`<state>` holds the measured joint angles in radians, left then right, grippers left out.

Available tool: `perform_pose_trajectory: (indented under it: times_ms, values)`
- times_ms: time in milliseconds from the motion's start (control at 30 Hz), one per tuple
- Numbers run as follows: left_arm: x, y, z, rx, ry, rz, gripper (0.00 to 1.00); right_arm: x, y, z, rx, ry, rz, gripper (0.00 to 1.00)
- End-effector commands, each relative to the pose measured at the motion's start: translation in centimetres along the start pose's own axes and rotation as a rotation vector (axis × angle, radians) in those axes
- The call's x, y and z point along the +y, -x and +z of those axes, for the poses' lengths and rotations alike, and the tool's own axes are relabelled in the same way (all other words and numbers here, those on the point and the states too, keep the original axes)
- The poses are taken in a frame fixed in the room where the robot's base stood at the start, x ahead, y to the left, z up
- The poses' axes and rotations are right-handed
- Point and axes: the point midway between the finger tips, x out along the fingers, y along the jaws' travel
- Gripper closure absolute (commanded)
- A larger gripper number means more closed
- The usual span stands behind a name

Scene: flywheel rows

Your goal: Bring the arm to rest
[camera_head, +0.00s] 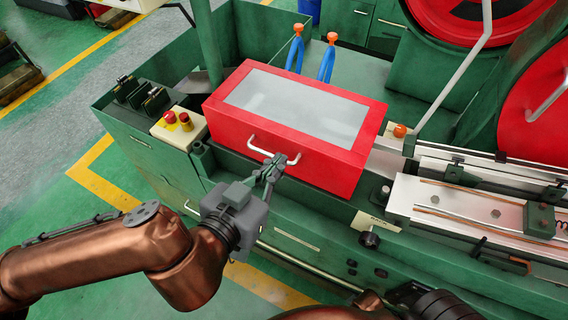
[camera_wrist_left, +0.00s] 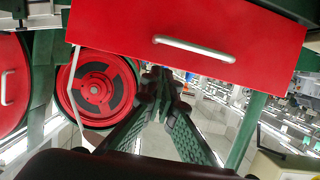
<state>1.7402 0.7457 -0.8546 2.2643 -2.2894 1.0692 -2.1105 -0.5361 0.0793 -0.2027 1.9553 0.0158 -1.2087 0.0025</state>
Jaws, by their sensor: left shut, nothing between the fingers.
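My left arm comes in from the left in the head view. Its left gripper (camera_head: 271,168) is shut and empty, with its tips by the silver handle (camera_head: 274,150) of the red box (camera_head: 290,159). In the left wrist view the finger tips (camera_wrist_left: 160,82) are together. The red front (camera_wrist_left: 262,50) and its handle (camera_wrist_left: 194,49) lie beyond and above them there. No grip on the handle shows; whether the fingers touch it I cannot tell. Dark and copper parts of my right arm show at the bottom edge; its fingers cannot be made out.
The red box has a clear top panel and sits on a green machine (camera_head: 165,150). Red and yellow buttons (camera_head: 178,122) stand left of it, blue orange-tipped tools (camera_head: 327,60) behind. Large red wheels (camera_head: 540,110) and a silver rail (camera_head: 470,205) are right. Open floor lies left.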

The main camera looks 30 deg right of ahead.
Motion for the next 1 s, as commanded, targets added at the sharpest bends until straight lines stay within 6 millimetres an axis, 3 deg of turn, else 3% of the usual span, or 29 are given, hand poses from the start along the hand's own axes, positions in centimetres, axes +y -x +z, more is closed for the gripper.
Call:
perform_pose_trajectory:
  times_ms: [33, 100, 400, 600, 1000]
  values:
    - [0.1, 0.4, 2.0, -0.012, 0.003, 0.003, 1.0, 0.1, 0.0, -0.1, 0.004, 0.0, 0.001, 0.75]
    - [0.1, 0.9, 3.6, -0.012, 0.003, 0.004, 1.0, 0.1, -0.3, -0.1, 0.003, 0.0, 0.002, 0.75]
    - [0.1, 2.6, 8.5, -0.009, 0.002, 0.004, 1.0, 0.1, -0.6, 0.0, 0.004, 0.0, 0.002, 0.75]
    - [0.2, 3.0, 9.5, -0.007, 0.003, 0.004, 1.0, 0.1, -0.5, -0.1, 0.006, 0.0, 0.002, 0.75]
    - [0.0, 3.2, 9.6, -0.007, 0.004, -0.001, 1.0, 0.1, -0.5, 0.2, 0.001, 0.001, 0.002, 0.75]
